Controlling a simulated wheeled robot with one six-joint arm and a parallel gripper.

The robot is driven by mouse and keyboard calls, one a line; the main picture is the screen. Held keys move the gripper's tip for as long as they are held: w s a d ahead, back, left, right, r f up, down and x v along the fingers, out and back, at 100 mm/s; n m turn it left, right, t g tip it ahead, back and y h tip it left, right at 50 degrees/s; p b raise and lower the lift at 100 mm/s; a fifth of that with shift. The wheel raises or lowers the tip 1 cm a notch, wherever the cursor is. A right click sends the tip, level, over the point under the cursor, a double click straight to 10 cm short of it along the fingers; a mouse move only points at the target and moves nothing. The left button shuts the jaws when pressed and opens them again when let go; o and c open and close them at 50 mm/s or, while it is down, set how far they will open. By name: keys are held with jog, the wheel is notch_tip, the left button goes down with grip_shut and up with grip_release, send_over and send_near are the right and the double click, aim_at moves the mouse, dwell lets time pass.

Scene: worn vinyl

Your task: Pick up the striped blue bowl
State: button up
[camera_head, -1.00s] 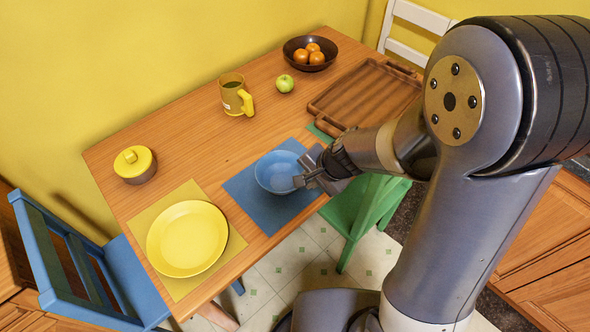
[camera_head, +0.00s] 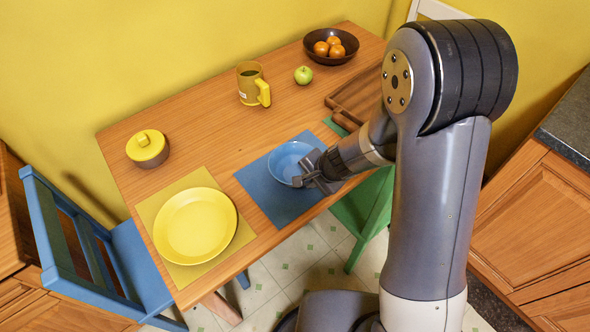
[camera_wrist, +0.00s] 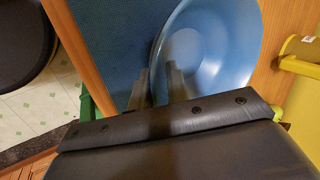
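The blue bowl (camera_head: 284,160) sits on the blue placemat (camera_head: 262,188) near the table's front edge; its stripes are hard to make out. My gripper (camera_head: 309,178) is at the bowl's near right rim, and its hand hides part of that side. In the wrist view the bowl (camera_wrist: 215,45) fills the upper middle. My gripper's fingers (camera_wrist: 157,88) are apart there, one outside the rim and one over the inside, with the rim between them. A gap shows between the fingers, so they look open around the bowl wall.
A yellow plate (camera_head: 195,225) lies on a yellow mat to the left. Blue (camera_head: 140,262) and green (camera_head: 368,205) chairs flank the front edge.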

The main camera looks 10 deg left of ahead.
jog(key=shift+c, duration=0.3)
grip_shut()
jog(key=shift+r, duration=0.1)
